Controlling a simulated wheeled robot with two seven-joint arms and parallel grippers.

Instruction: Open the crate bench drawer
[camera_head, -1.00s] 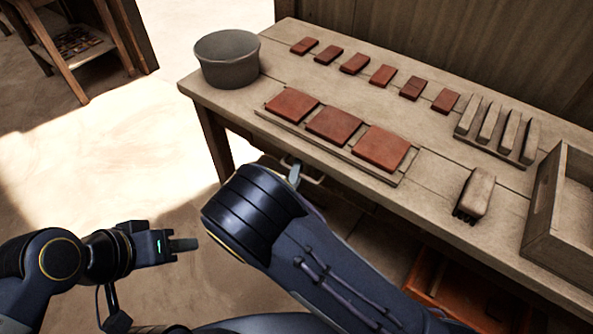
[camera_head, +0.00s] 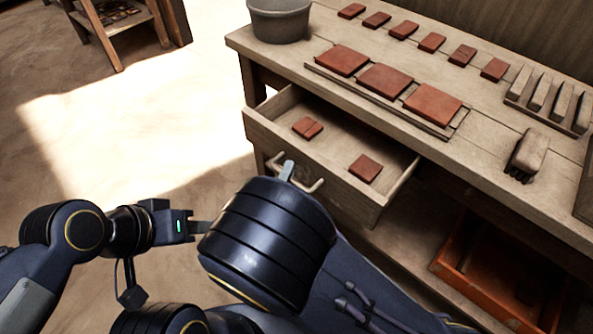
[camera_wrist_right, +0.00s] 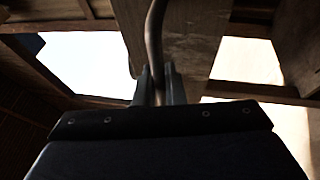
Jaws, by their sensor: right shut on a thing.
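The crate bench drawer (camera_head: 400,189) stands pulled out from under the bench top, with its inside visible. A few small red tiles (camera_head: 365,168) lie in it. Its pale bar handle (camera_head: 313,186) is on the front face. My right gripper (camera_head: 287,170) is at the handle, mostly hidden behind my own forearm. In the right wrist view the handle (camera_wrist_right: 155,45) runs down between the fingers of the right gripper (camera_wrist_right: 158,88), which are shut on it. My left gripper (camera_head: 200,229) hangs left of the drawer, away from it; its finger gap is not clear.
The bench top (camera_head: 480,165) bears a grey bucket (camera_head: 279,22), large red tiles (camera_head: 385,82), small tiles, a brush (camera_head: 528,152) and a slotted rack (camera_head: 545,105). An orange crate (camera_head: 470,285) sits on the lower shelf. Open floor (camera_head: 130,130) lies to the left.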

